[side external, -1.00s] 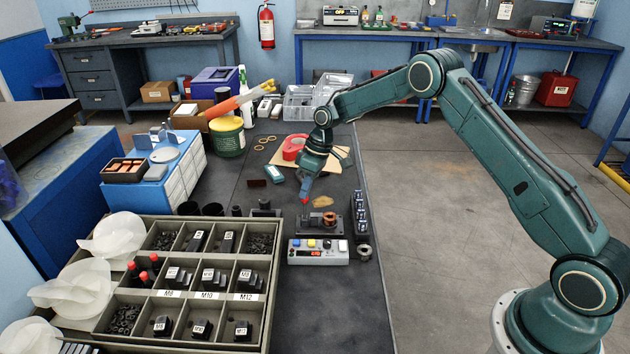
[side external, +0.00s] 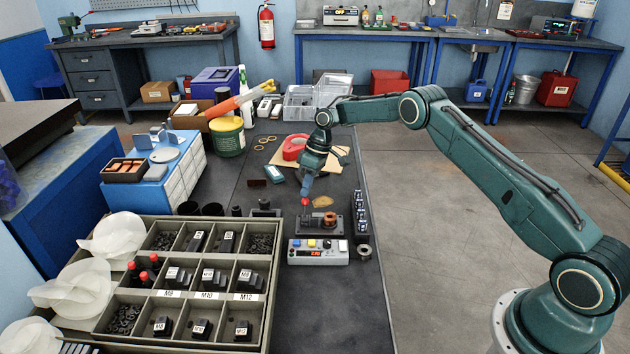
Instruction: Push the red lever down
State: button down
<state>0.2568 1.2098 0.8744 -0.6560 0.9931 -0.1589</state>
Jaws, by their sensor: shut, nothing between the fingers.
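The red lever (side external: 305,201) shows as a small red knob on a thin dark stem. It stands at the left of a dark fixture with a copper-coloured coil (side external: 323,219) on the bench. My gripper (side external: 306,194) points down right over the red knob, with its blue fingers together and nothing held. The fingertips look at or just above the knob; I cannot tell whether they touch it. The lever's lower end is too small to make out clearly.
A grey control box (side external: 318,252) with coloured buttons and a red display sits in front of the fixture. A dark rack (side external: 360,214) stands close on the right. Red tape (side external: 295,147) lies behind. A parts tray (side external: 272,335) fills the front left.

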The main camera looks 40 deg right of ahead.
jog(key=shift+w+d+f, duration=0.1)
jog(key=shift+f, duration=0.15)
dwell(0.3)
jog(key=shift+r, duration=0.1)
jog(key=v, duration=0.7)
jog(key=shift+r, duration=0.25)
jog(key=shift+r, duration=0.1)
dwell(0.4)
